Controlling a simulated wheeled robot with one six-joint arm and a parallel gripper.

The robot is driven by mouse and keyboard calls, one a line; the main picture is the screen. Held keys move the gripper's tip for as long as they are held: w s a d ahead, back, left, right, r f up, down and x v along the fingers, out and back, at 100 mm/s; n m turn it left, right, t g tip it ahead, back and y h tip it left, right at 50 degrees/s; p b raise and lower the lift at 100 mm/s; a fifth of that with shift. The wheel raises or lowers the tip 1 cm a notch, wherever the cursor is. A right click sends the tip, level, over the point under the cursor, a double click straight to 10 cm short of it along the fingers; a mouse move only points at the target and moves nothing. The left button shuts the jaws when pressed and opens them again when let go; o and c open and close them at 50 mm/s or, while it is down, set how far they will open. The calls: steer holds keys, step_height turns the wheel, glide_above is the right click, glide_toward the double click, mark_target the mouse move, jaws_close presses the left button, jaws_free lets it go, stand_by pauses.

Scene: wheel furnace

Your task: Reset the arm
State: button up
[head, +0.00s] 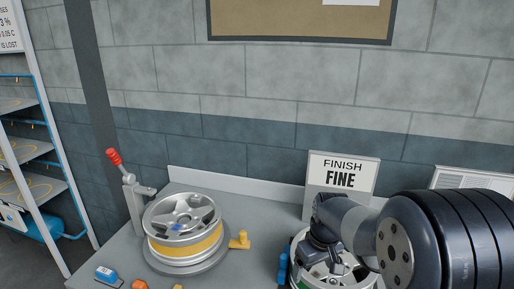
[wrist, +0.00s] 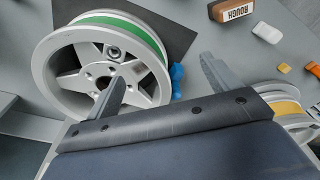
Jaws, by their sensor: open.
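In the head view my dark arm comes in from the right and hides much of this wheel (head: 362,281); the fingertips are not clear there. A second silver wheel with a yellow band (head: 186,247) sits on a round base at the bench's left.
A red-handled lever (head: 128,185) stands behind the yellow-banded wheel. A "FINISH FINE" sign (head: 342,174) stands at the back of the grey bench (head: 240,205). A brown "ROUGH" block (wrist: 232,10) and small coloured pieces lie on the bench. Blue shelving (head: 30,150) is at left.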

steer(key=d+r+p, duration=0.3)
steer(key=d, duration=0.4)
steer(key=d+r+p, duration=0.2)
steer(key=d+r, duration=0.1)
steer(key=d, duration=0.5)
steer(key=shift+m, duration=0.4)
steer(key=f+b, duration=0.1)
steer(key=f, duration=0.1)
steer(key=f+b, duration=0.1)
steer(key=f, duration=0.1)
steer(key=f+b, duration=0.1)
steer(key=b, duration=0.1)
steer(key=shift+a+f, duration=0.4)
